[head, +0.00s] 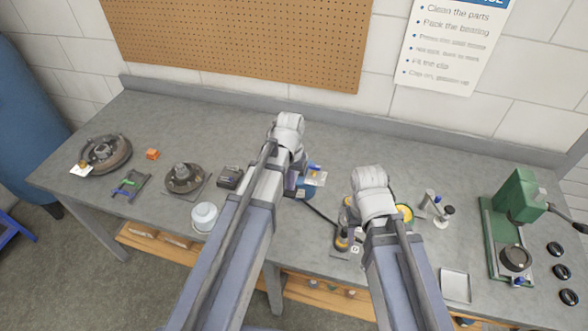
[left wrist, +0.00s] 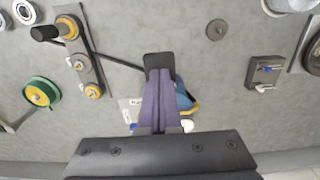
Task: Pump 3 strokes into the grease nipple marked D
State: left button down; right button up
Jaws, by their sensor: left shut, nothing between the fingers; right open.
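A blue and yellow unit (head: 307,188), which looks like the grease pump, stands near the bench middle. It is partly hidden behind my left gripper's fingers in the left wrist view (left wrist: 185,95). A dark hose (head: 322,212) runs from it toward a narrow plate with several yellow-ringed fittings (left wrist: 82,62). Labels are too small to read, so I cannot tell which fitting is D. My left gripper (left wrist: 158,75) is shut and empty, over or beside the blue unit; contact is unclear. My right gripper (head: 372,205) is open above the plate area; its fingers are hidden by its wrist.
Left on the bench are hub parts (head: 184,178), an orange block (head: 152,154), a white pot (head: 204,217) and a dark box (head: 229,177). Right are a green press (head: 515,205), a shallow tray (head: 456,286) and several black rings (head: 562,272). The back strip is clear.

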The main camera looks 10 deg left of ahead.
pick_arm(q)
jog(key=shift+f+b, duration=0.3)
jog(key=shift+f, duration=0.25)
jog(key=shift+r, duration=0.1)
notch_tip(320, 180, up, 12)
jog(key=w+p, duration=0.1)
jog(key=p, duration=1.1)
